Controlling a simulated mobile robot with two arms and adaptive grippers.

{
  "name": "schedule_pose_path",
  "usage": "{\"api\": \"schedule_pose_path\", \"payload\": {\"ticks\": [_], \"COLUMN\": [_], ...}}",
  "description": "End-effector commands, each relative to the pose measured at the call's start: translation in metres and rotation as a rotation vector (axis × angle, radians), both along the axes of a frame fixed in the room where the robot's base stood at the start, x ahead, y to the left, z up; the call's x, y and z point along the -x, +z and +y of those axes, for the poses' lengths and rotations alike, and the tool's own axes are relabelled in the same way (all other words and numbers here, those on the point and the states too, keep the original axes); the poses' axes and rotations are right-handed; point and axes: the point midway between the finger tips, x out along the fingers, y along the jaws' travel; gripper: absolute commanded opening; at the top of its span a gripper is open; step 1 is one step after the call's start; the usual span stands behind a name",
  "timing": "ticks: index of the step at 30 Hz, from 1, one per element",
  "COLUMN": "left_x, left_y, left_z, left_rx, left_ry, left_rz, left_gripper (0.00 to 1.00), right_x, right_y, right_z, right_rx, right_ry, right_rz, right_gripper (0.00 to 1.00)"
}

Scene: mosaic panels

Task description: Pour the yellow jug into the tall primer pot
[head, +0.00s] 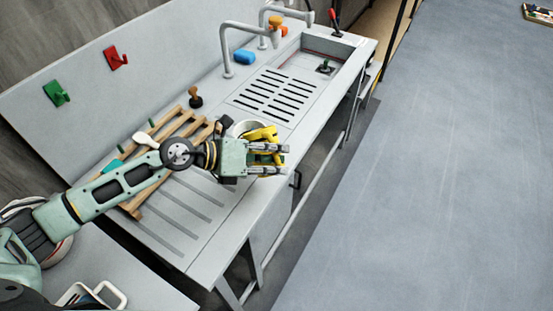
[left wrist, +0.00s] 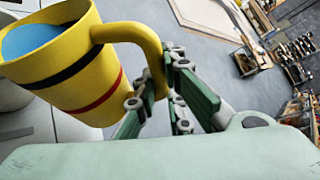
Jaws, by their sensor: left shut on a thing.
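My left gripper (head: 280,158) is shut on the handle of the yellow jug (head: 264,133). In the left wrist view the jug (left wrist: 75,70) has a dark band and a red band, holds something blue inside, and looks slightly tilted. My left gripper's green fingers (left wrist: 165,95) close around its handle there. A round, pale metal pot rim (head: 243,127) shows just behind the jug in the head view, mostly hidden by the gripper and jug; it may be the primer pot. I cannot tell whether jug and pot touch. My right gripper is not in view.
A wooden rack (head: 190,127) lies on the metal counter (head: 215,235), under my left arm. A brown-handled stamp-like object (head: 194,97) stands near the rack.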

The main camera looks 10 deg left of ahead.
Motion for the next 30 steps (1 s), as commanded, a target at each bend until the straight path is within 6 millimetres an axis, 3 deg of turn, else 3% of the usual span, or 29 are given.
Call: {"api": "schedule_pose_path", "payload": {"ticks": [30], "left_x": [-0.005], "left_y": [0.013], "left_z": [0.003], "left_rx": [0.041], "left_ry": [0.001], "left_rz": [0.05], "left_gripper": [0.0], "right_x": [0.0], "right_y": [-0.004], "right_z": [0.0], "right_rx": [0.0], "right_ry": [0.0], "right_rz": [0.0], "right_gripper": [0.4]}}
